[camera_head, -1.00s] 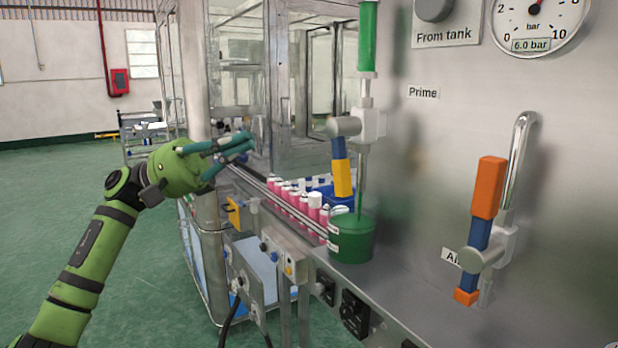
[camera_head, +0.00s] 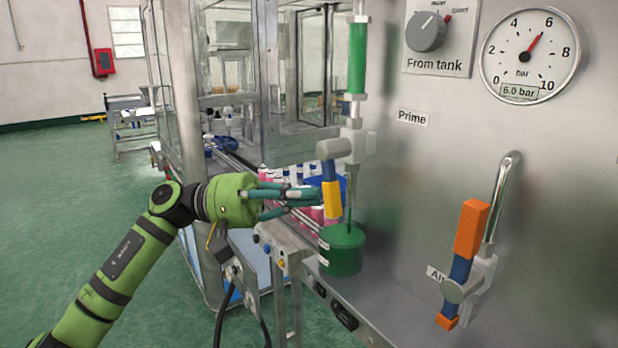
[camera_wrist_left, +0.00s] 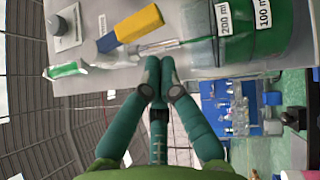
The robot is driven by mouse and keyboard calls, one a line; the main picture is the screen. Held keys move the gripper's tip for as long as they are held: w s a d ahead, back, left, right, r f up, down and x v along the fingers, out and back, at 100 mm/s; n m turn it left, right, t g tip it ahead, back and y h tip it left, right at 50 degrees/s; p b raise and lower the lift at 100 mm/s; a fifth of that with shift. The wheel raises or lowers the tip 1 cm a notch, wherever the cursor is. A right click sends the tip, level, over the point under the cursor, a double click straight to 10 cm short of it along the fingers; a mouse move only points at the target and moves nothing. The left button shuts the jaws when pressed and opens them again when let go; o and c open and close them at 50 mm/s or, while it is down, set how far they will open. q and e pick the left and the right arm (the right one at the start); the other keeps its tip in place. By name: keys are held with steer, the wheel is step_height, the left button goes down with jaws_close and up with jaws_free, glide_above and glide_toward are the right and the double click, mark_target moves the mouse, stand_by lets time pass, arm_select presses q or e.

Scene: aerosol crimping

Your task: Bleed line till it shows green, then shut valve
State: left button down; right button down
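The Prime valve has a blue lever with a yellow end (camera_head: 332,194), hanging down from its grey hub. Above it on the same line, the sight tube (camera_head: 357,72) shows green. Below, a thin tube runs down to a green cup (camera_head: 341,252). My left gripper (camera_head: 316,197) has its teal fingers pointing right at the yellow end, close by; contact cannot be told. In the left wrist view the yellow lever end (camera_wrist_left: 139,23) lies beyond the fingertips. My right gripper is out of view.
A second lever, orange and blue (camera_head: 470,235), sits on the panel at right. The pressure gauge (camera_head: 530,55) reads about 6 bar. A "From tank" knob (camera_head: 426,32) is above. Pink-and-white cans (camera_head: 316,213) stand behind my fingers; a control box (camera_head: 283,248) is below.

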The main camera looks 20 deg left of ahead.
arm_select(q)
steer(key=shift+s+d+r+p, duration=0.2)
steer(key=shift+s+d+p, duration=0.15)
steer(key=shift+s+d, duration=0.3)
